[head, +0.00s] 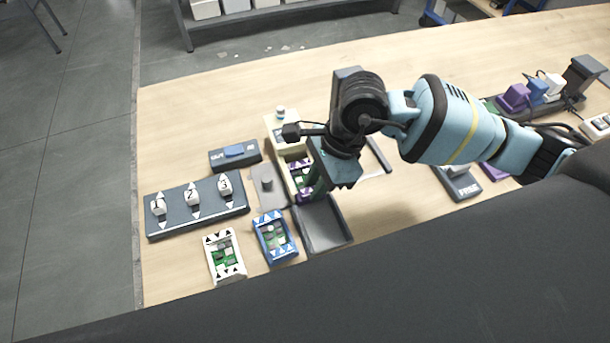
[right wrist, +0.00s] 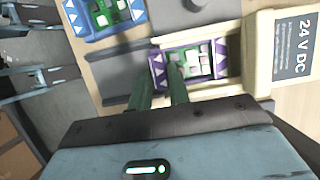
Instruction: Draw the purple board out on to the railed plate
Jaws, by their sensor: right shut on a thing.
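The purple board (head: 297,170), with green and white parts, sits in a cream housing (head: 283,135) in the head view. The right wrist view shows the board (right wrist: 208,62) inside the housing marked 24 V DC. My right gripper (right wrist: 168,72) is shut on the board's edge at the open end of the housing. In the head view my right gripper (head: 314,186) and wrist hide part of the board. The dark grey railed plate (head: 325,228) lies bare in front of the housing mouth. My left gripper is not in view.
A blue board (head: 274,238) and a white board (head: 224,255) lie left of the plate. A grey piece with a knob (head: 267,184) stands beside the housing. A numbered dark block (head: 197,207) is farther left. Purple and blue plugs (head: 514,97) stand at far right.

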